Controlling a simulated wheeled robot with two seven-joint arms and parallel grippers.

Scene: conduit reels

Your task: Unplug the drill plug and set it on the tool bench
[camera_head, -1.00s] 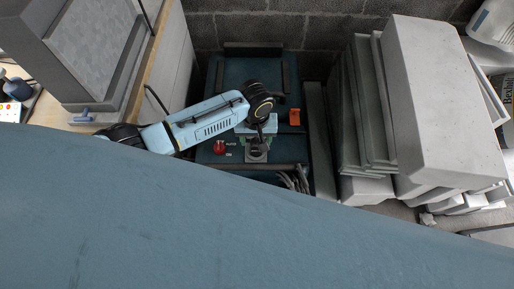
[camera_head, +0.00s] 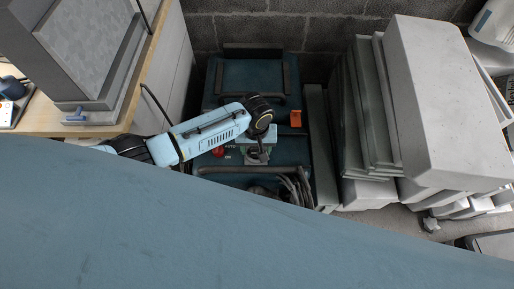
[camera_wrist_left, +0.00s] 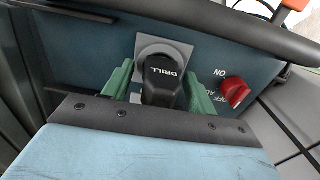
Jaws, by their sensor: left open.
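The black drill plug (camera_wrist_left: 162,82), marked DRILL, sits in a round grey socket (camera_wrist_left: 163,47) on the dark blue machine's panel in the left wrist view. My left gripper (camera_wrist_left: 160,88) is open, with one green finger on each side of the plug. I cannot tell whether the fingers touch it. In the head view my left gripper (camera_head: 256,155) is over the dark blue machine (camera_head: 250,78), and the plug there is too small to make out. The tool bench (camera_head: 140,90) has a wooden top at the upper left. My right gripper is not in view.
A red switch knob (camera_wrist_left: 235,91) sits right of the socket. Dark cables (camera_head: 297,185) hang at the machine's front. Stacked grey slabs (camera_head: 430,100) stand to the right. A grey block (camera_head: 85,50) covers much of the bench. A large blue surface fills the head view's foreground.

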